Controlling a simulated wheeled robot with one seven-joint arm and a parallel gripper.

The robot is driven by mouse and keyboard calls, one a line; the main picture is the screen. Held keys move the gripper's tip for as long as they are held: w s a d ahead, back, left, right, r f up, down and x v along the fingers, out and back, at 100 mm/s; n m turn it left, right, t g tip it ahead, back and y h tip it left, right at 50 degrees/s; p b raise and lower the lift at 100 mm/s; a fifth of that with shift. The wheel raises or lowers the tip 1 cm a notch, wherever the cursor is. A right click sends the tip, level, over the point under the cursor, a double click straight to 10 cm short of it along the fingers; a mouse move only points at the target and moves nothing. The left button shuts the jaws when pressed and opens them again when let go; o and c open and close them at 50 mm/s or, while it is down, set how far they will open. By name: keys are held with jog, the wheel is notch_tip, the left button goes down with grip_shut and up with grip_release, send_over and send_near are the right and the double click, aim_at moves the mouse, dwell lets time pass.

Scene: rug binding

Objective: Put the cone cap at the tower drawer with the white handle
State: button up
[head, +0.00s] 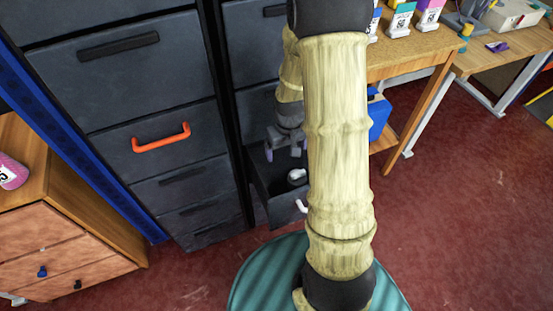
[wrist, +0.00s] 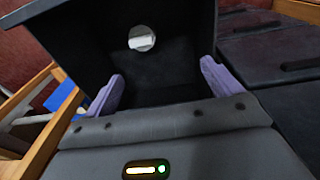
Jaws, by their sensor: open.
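The tower drawer (head: 262,178) stands pulled out, low in the right-hand dark cabinet. Its pale handle (head: 301,206) shows on the front, partly hidden by my arm. A small round grey and white piece, seemingly the cone cap (head: 297,175), lies inside on the drawer floor; it also shows in the wrist view (wrist: 141,38). My gripper (head: 285,153) is above the open drawer, pointing down. In the wrist view its two lavender fingers (wrist: 160,84) are wide apart with nothing between them, and the round piece lies beyond the fingertips, apart from them.
A closed drawer with an orange handle (head: 160,138) is in the left cabinet. A wooden chest (head: 65,225) stands at the left. A wooden table (head: 425,50) with several bottles and a blue bin (head: 379,115) are at the right. Red floor (head: 460,200) is clear at right.

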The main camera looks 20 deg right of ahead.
jog(key=s+a+r+t, duration=0.1)
jog(key=s+a+r, duration=0.7)
jog(key=s+r, duration=0.2)
jog(key=shift+s+r+t, duration=0.3)
jog(key=shift+r, duration=0.5)
